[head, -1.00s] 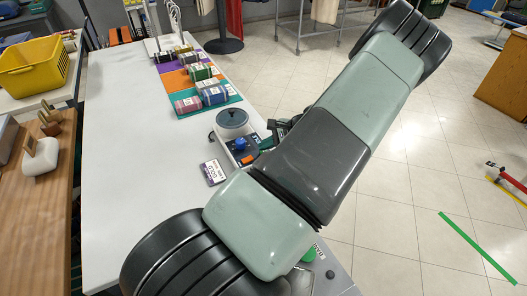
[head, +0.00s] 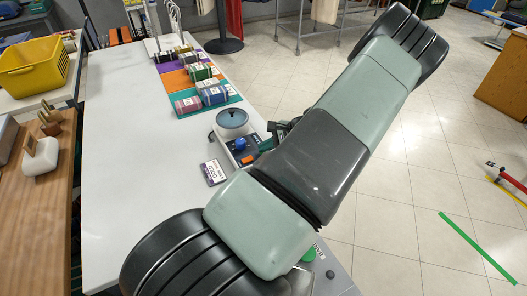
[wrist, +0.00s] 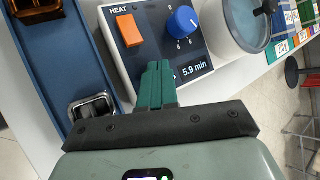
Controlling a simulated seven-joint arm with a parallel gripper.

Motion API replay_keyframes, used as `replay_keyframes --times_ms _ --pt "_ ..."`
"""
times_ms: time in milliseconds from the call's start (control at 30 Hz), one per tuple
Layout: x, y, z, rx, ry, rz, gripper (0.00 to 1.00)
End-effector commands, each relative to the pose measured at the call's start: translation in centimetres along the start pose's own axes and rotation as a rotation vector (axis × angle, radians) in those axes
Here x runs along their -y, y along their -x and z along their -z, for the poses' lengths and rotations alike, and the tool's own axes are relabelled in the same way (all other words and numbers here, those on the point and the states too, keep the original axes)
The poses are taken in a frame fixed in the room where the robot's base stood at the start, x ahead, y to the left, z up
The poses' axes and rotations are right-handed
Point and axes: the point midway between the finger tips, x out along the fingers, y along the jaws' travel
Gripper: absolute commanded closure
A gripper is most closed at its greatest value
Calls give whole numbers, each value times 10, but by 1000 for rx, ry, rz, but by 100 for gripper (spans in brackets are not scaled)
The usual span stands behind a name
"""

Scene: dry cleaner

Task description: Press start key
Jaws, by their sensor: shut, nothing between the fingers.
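The heating unit (wrist: 152,10) fills the top middle of the wrist view. Its panel has an orange switch (wrist: 130,30) under the word HEAT, a blue knob (wrist: 183,22) and a dark display (wrist: 194,70) reading 5.9 min. My gripper (wrist: 157,70) is shut and empty, its green fingertips over the panel between switch, knob and display. I cannot tell whether they touch it. No start key shows; the fingers hide part of the panel. In the head view the unit (head: 243,158) stands at the counter's right edge, partly behind my arm.
A lidded pot (head: 232,120) stands beside the panel. Several labelled rolls (head: 200,72) sit on coloured mats farther back. The white counter (head: 140,160) is otherwise clear.

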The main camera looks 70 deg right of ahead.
Motion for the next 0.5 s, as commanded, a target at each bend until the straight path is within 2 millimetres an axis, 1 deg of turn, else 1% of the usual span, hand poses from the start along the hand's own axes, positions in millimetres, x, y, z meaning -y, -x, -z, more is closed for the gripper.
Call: replay_keyframes --times_ms 300,500 --pt "0 0 0 -1 -1 -1 100" --pt "3 5 -4 -1 -1 -1 100"
